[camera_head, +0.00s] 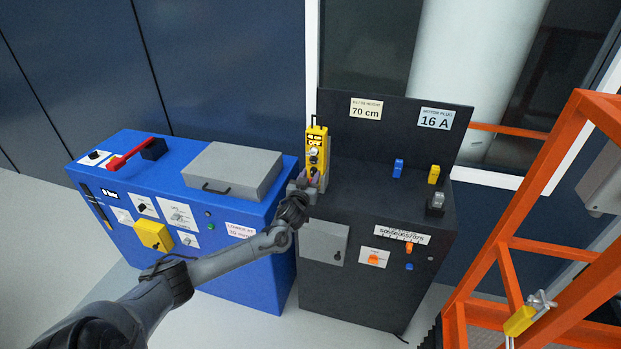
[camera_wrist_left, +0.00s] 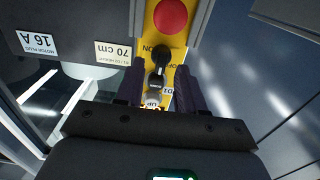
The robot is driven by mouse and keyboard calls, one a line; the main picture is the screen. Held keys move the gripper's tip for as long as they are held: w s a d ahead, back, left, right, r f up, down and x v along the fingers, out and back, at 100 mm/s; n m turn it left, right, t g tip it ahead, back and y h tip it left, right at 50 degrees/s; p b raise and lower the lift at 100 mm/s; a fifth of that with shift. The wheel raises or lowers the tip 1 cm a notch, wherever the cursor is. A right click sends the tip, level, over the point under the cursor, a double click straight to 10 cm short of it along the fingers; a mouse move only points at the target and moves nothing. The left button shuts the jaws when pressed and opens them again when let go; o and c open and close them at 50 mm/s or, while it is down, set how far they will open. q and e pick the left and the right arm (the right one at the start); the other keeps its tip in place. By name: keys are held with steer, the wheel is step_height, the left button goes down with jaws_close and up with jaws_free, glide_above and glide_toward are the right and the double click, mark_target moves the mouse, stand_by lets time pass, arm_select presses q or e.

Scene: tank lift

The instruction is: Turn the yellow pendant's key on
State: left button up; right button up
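The yellow pendant (camera_head: 317,147) stands upright in a grey holder at the left end of the black cabinet's top. In the left wrist view, the pendant's yellow face (camera_wrist_left: 149,34) carries a red button (camera_wrist_left: 171,15) and a black key or knob (camera_wrist_left: 162,58) beside ON and OFF lettering. My left gripper (camera_head: 312,180) is at the pendant's lower front. Its fingers (camera_wrist_left: 159,92) are apart, one on each side of the silver part, with visible gaps. Contact with the key cannot be told. My right gripper is not in view.
A blue cabinet (camera_head: 250,212) with a grey lidded box (camera_head: 234,170) stands left. An orange frame (camera_head: 505,255) rises at right.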

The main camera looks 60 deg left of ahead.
arm_select(q)
steer(key=shift+w+a, duration=0.35)
jaws_close()
